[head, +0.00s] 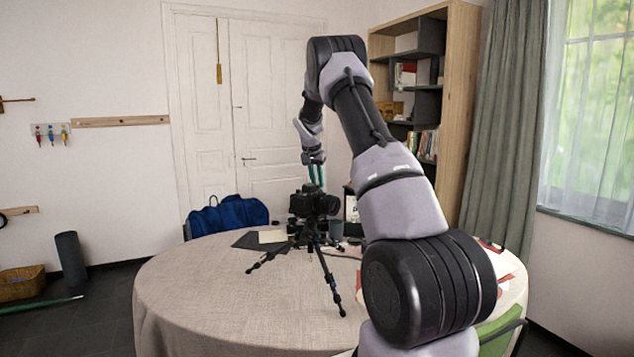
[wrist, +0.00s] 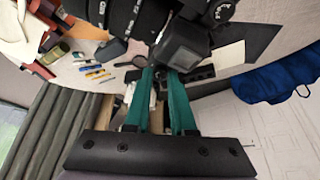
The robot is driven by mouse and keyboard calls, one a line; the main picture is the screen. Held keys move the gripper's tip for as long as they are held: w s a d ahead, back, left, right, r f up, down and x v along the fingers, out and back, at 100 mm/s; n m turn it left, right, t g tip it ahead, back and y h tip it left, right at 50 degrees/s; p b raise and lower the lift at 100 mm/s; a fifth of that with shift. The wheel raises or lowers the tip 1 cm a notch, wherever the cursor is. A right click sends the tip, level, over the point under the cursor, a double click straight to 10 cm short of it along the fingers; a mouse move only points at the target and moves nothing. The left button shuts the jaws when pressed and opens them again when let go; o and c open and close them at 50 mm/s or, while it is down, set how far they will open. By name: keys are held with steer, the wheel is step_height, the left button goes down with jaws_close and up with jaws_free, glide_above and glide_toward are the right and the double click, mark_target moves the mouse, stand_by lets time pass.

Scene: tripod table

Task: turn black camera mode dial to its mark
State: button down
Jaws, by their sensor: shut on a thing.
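The black camera (head: 315,203) stands on a tripod (head: 318,250) on the round table. My gripper (head: 316,183) comes down on the top of the camera from above, with its teal fingers close together. In the wrist view, the fingertips of my gripper (wrist: 160,72) sit beside the camera's dark raised block (wrist: 184,45) and are shut on the mode dial. The dial is mostly hidden between the fingertips, and its mark cannot be made out. Another black knob (wrist: 222,11) shows on the camera at the top of the wrist view.
The round table (head: 210,285) has a light cloth. A dark mat (head: 248,241) with a pale sheet lies behind the tripod.

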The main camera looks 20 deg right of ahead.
steer(key=c, duration=0.8)
jaws_free()
steer(key=shift+o, duration=0.2)
